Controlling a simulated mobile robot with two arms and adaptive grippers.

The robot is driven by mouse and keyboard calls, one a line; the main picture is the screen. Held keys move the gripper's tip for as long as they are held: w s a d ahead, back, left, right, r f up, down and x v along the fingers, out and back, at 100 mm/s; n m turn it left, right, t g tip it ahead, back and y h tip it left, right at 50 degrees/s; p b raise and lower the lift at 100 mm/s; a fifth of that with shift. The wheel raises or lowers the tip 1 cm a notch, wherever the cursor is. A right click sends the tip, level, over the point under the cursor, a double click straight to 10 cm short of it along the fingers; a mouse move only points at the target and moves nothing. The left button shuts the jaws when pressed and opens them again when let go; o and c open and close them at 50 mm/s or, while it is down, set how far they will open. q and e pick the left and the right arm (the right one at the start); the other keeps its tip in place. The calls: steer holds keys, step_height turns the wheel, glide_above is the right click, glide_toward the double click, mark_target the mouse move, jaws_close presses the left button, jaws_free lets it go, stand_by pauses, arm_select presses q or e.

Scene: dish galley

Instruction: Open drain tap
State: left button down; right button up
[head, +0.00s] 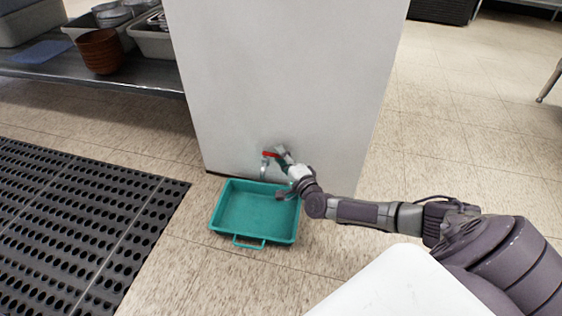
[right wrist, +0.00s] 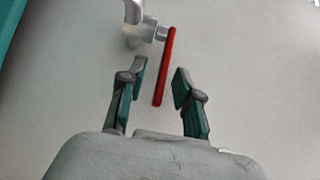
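The drain tap has a metal body and spout (right wrist: 140,32) and a red lever handle (right wrist: 165,65). In the head view the red handle (head: 271,154) is low on the front of a pale cabinet (head: 285,80), with the spout below it. My right gripper (right wrist: 160,85) is open, and the lever's free end reaches between its two fingers without visible grip. In the head view my right gripper (head: 283,160) is just right of the tap and partly hides it. A green tray (head: 252,212) lies on the floor below the spout. My left gripper is out of view.
A black perforated mat (head: 75,225) covers the floor at the left. A metal shelf (head: 130,75) with bins and brown bowls (head: 100,50) stands at the upper left. The tiled floor right of the cabinet is clear, apart from a table leg (head: 549,85).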

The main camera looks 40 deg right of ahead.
steer(key=shift+w, duration=0.2)
jaws_close()
stand_by(0.4)
